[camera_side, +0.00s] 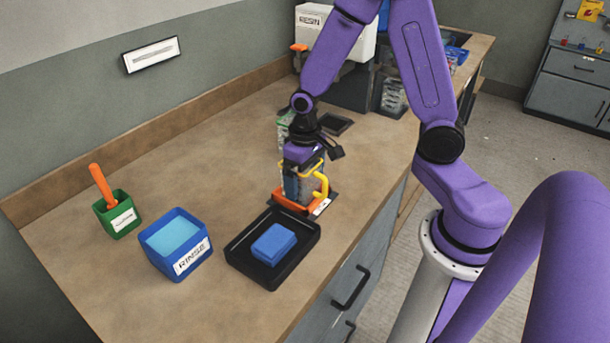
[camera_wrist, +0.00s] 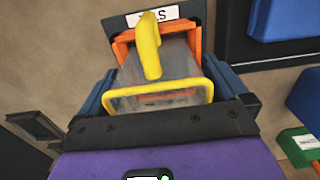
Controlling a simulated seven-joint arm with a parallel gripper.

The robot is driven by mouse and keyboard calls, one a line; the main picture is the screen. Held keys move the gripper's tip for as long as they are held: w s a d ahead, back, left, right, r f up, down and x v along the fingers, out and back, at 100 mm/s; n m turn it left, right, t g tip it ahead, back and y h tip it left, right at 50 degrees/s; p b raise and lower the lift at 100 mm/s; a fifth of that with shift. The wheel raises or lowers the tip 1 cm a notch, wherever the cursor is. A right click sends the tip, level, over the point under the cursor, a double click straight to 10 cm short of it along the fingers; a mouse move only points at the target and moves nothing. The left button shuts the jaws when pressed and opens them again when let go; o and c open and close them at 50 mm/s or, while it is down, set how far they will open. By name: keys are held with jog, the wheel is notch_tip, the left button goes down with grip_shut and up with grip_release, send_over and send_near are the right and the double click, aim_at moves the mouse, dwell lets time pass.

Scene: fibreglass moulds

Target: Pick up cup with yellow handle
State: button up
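The cup with the yellow handle (camera_side: 319,183) is a greyish see-through cup with a yellow rim. It sits in an orange holder (camera_side: 284,200) on the bench; the wrist view shows the cup (camera_wrist: 160,75) upright in the orange frame (camera_wrist: 122,48). My gripper (camera_side: 297,180) is down at the cup from above. In the wrist view its dark blue fingers (camera_wrist: 160,88) stand on both sides of the cup, close to its walls. I cannot tell whether they touch it. The lower fingertips are hidden.
A black tray (camera_side: 240,257) with a blue block (camera_side: 273,244) lies in front. A blue rinse tub (camera_side: 190,262) and a green cup (camera_side: 117,222) with an orange stick stand left. Another container (camera_side: 284,135) is close behind my gripper.

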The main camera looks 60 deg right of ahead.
notch_tip(320, 180, up, 17)
jog(key=s+a+f+n, duration=0.2)
jog(key=s+n, duration=0.4)
jog(key=s, duration=0.3)
jog(key=s+a+f+n, duration=0.3)
jog(key=s+n, duration=0.3)
jog(key=s, duration=0.4)
jog(key=shift+s+a+f+n, duration=0.15)
jog(key=shift+s+f+n, duration=0.05)
jog(key=shift+s+n, duration=0.1)
jog(key=shift+w, duration=0.1)
